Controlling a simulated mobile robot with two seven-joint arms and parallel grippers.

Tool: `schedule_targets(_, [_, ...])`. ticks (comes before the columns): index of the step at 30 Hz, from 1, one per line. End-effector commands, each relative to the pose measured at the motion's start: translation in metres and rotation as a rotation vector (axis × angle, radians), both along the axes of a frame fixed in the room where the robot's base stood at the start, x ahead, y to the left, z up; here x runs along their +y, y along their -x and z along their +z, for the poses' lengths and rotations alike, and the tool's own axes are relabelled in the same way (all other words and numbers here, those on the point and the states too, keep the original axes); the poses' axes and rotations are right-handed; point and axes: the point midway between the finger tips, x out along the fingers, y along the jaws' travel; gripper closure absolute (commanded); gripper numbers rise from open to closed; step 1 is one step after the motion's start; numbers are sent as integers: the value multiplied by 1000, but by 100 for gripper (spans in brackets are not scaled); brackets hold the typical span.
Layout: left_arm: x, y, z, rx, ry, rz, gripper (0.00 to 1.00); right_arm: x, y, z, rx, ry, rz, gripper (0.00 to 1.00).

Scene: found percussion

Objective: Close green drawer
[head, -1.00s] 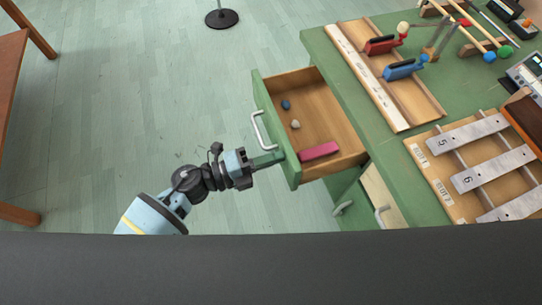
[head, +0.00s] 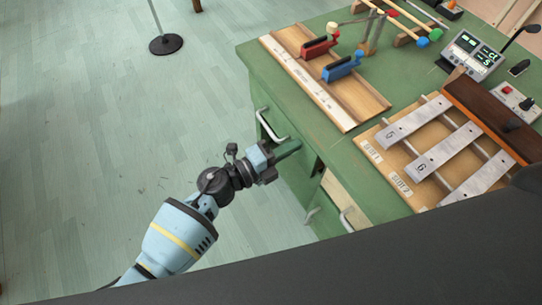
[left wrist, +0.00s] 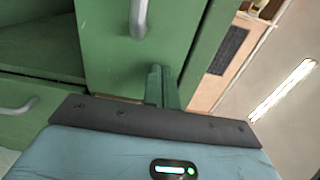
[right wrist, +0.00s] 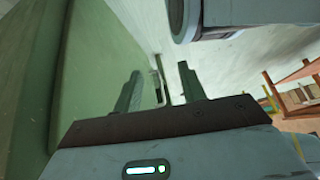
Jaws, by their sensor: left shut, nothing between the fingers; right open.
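The green drawer (head: 283,124) is pushed into the green desk in the head view, with its inside hidden. Its pale bar handle (head: 266,122) faces the open floor; the handle also shows at the top of the left wrist view (left wrist: 138,18). My left gripper (head: 290,148) is shut and empty. Its fingers point at the drawer front beside the handle, and they also show up close in the left wrist view (left wrist: 161,80). I cannot tell whether the tips touch the front. My right gripper (right wrist: 160,88) is open and empty in the right wrist view, away from the drawer.
The green desk (head: 262,72) carries a wooden tray with red and blue blocks (head: 318,48), a metal-bar instrument (head: 440,150) and a display box (head: 470,52). A lower pale drawer (head: 335,192) has its own handle. A round black stand base (head: 166,44) stands on otherwise clear floor.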

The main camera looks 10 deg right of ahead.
Motion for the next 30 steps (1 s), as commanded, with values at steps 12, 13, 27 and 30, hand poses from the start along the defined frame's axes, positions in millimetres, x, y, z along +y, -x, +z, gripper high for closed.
schedule_targets(12, [-22,-7,1,1,1,1,100,-1,-9,-2,-17,3,7,59])
schedule_targets(13, [-22,-7,1,0,1,1,100,-1,-9,-2,-17,3,7,59])
schedule_targets(27, [-17,-8,3,-2,3,3,100,1,-5,0,-11,-3,-5,59])
schedule_targets(30, [-7,-10,2,-3,1,3,100,1,-6,2,-14,-4,-6,59])
